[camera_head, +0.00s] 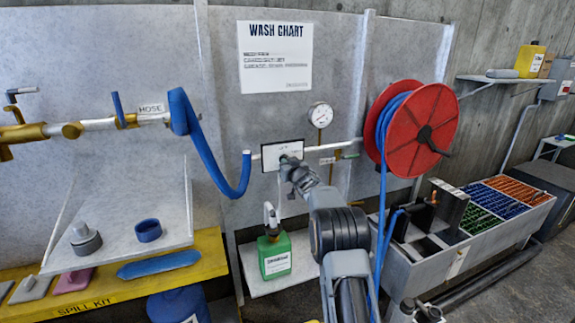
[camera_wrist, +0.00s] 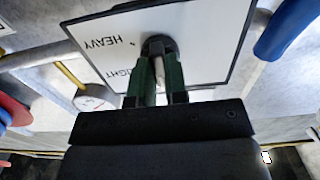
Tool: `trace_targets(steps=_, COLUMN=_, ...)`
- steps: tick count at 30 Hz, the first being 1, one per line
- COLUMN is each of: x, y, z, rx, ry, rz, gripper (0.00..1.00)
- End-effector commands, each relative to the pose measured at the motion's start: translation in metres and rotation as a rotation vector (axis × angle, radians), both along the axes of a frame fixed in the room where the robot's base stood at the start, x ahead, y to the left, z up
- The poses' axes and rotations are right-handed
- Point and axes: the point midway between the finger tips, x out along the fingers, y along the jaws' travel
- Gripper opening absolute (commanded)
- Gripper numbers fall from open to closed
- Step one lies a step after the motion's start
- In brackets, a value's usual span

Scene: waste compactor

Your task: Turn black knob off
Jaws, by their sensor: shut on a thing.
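The black knob (camera_wrist: 157,43) sits on a white, black-edged panel (camera_wrist: 215,35) in the wrist view. The panel's lettering reads "HEAVY" and, partly covered, "...IGHT", upside down in this view. My gripper (camera_wrist: 158,65) is shut on the knob, its two green-and-black fingers on either side of a pale strip. In the head view my gripper (camera_head: 289,164) reaches the panel (camera_head: 270,153) on the wall; the knob is hidden there behind it. The knob's exact pointing direction is hard to tell.
A blue hose (camera_head: 215,165) hangs left of the panel. A red hose reel (camera_head: 415,130) stands out at right. A pressure gauge (camera_head: 320,114) is above right. A green bottle (camera_head: 274,250) stands on a shelf below, close to my arm.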

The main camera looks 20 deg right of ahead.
Motion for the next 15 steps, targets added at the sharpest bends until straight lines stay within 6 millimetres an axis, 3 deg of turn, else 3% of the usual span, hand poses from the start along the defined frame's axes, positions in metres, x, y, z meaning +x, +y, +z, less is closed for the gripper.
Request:
trace_targets(steps=9, x=0.0, y=0.0, z=0.0003, rx=-0.002, ry=0.0, rz=0.0, gripper=0.39)
trace_targets(steps=15, x=-0.0001, y=0.0, z=0.0001, rx=-0.001, ry=0.0, rz=0.0, gripper=0.39)
